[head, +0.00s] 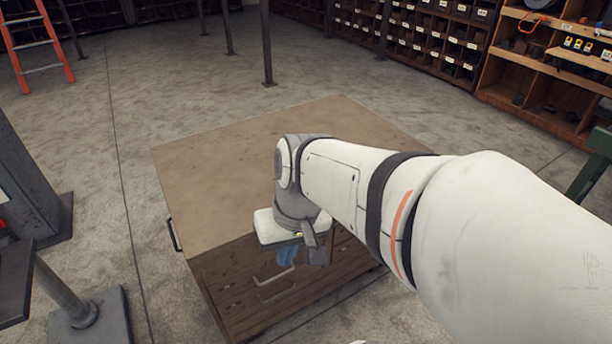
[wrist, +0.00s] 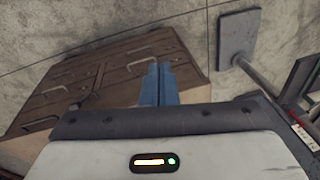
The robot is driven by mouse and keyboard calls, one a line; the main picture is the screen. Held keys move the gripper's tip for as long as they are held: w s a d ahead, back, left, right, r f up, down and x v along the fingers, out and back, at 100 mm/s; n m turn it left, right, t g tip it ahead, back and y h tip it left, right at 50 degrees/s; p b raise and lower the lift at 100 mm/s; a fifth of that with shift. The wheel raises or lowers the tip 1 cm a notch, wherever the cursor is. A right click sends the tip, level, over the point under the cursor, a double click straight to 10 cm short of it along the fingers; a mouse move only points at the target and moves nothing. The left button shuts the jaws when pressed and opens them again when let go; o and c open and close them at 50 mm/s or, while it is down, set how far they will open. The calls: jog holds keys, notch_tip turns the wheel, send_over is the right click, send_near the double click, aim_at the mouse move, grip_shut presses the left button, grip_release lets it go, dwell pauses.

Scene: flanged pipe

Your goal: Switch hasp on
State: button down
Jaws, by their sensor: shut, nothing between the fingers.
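I cannot make out a hasp in either view. My gripper (head: 286,256) hangs by the front of a wooden cabinet (head: 215,160), pointing down, partly hidden behind my wrist in the head view. In the wrist view its blue fingers (wrist: 158,84) are together with nothing between them. They overlap the right part of the cabinet front (wrist: 122,75) in that view. I cannot tell whether they touch it. The cabinet front has several metal handles, including one handle (head: 275,287) just below the gripper in the head view.
A side handle (head: 173,236) sits on the cabinet's left. A grey post base (wrist: 239,38) stands on the floor near the cabinet. An orange ladder (head: 38,45) and shelves (head: 415,38) are farther off.

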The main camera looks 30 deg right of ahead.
notch_tip(320, 180, down, 15)
jog(key=w+a+m+g+y+b, duration=0.1)
jog(key=w+m+y+b, duration=0.2)
jog(key=y+b, duration=0.6)
jog(key=w+d+f+m+t+y+b, duration=0.3)
jog(key=w+d+f+t+b, duration=0.25)
jog(key=b, duration=0.55)
jog(key=d+f+m+t+h+b, duration=0.35)
jog(key=d+f+t+b, duration=0.2)
jog(key=d, duration=0.35)
jog(key=d+f+m+t+h+b, duration=0.35)
jog(key=d+t, duration=0.25)
jog(key=d, duration=0.3)
jog(key=d+f+m+t+h+b, duration=0.3)
jog(key=d+f+t+h+b, duration=0.15)
jog(key=d, duration=0.55)
jog(key=b+x, duration=0.2)
jog(key=x, duration=1.1)
jog(key=shift+r+t, duration=0.45)
jog(key=shift+d, duration=0.1)
